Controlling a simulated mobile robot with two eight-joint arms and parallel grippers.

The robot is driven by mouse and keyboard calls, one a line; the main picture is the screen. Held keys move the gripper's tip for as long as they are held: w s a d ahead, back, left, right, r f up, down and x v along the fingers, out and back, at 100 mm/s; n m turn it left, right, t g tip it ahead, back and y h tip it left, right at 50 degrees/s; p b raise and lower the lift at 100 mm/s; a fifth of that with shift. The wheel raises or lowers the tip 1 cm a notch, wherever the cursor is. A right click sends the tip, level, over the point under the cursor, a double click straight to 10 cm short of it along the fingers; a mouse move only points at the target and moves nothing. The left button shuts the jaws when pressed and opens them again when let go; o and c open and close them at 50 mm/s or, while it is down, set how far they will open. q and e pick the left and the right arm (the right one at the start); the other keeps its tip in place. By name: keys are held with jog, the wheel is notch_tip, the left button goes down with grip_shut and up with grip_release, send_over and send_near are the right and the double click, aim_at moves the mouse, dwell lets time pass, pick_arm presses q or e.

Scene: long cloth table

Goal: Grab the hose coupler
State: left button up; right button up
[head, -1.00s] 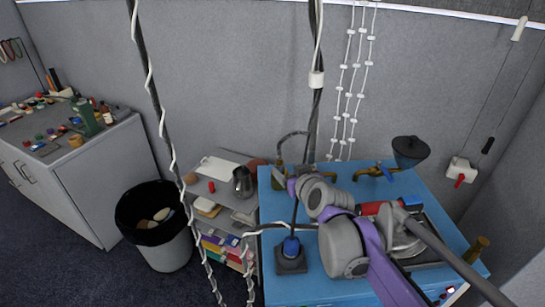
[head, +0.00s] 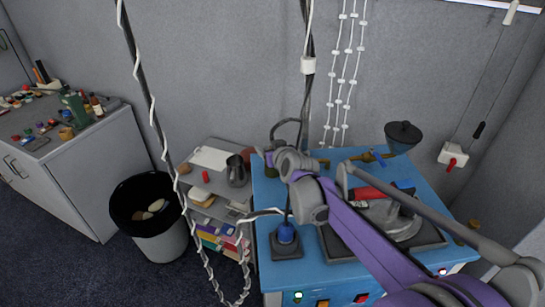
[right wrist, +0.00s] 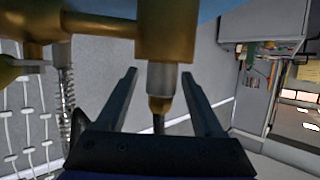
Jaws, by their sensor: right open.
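The hose coupler (right wrist: 162,78) shows in the right wrist view as a grey metal sleeve with a brass end below a large brass fitting (right wrist: 166,32). A dark hose (right wrist: 158,124) runs from its lower end. My right gripper (right wrist: 159,73) is open, with one finger on each side of the coupler and gaps visible. In the head view my right gripper (head: 264,154) is at the back left corner of the blue bench (head: 262,215). My wrist hides most of the coupler there. My left gripper is not in view.
A dark hose (head: 285,121) arches above the bench corner. A black funnel (head: 403,136) and brass valves stand along the bench's back edge. A blue-topped plug (head: 286,235) stands at its front left. A shelf with a metal jug (head: 236,172) is left of the bench.

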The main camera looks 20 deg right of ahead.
jog(key=shift+w+f, duration=0.1)
jog(key=shift+w, duration=0.15)
jog(key=shift+s, duration=0.15)
jog(key=shift+c, duration=0.7)
jog(key=c, duration=0.9)
grip_shut()
